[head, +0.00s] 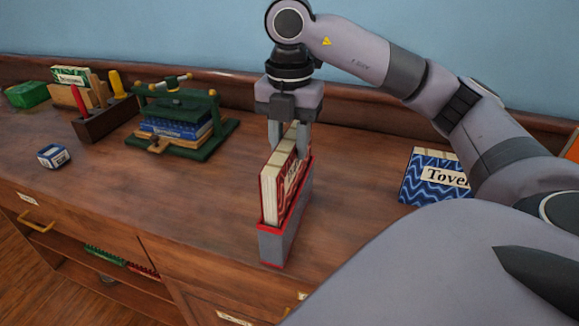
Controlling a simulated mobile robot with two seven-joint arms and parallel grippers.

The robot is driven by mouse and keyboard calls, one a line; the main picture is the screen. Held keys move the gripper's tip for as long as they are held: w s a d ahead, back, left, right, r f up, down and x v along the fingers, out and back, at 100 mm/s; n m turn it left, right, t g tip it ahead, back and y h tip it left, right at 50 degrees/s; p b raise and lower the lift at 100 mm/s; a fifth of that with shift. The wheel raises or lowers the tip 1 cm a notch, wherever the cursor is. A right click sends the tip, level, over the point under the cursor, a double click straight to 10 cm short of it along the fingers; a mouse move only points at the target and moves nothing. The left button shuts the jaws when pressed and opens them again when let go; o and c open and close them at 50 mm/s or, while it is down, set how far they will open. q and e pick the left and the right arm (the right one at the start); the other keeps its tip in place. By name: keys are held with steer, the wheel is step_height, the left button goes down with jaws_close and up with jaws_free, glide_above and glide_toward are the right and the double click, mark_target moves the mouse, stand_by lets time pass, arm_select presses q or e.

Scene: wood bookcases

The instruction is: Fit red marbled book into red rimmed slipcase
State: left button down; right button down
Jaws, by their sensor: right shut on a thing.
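The red marbled book (270,190) stands upright, with its lower part inside the grey slipcase with red rims (272,247). Its upper part sticks out above the slipcase rim. The slipcase stands upright near the front edge of the wooden top. My right gripper (290,142) comes down from above and is shut on the top part of the book. The fingertips are partly hidden by the book. My left gripper is not in the view.
A blue wavy-patterned book (425,178) lies at the right. A green book press (180,125) with books, a tool block (105,118) and a small blue-white box (53,157) stand at the left. The wooden top (190,190) is clear left of the slipcase.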

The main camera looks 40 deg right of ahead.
steer(key=shift+f, duration=3.15)
steer(key=shift+f, duration=0.15)
steer(key=c, duration=0.7)
jaws_free()
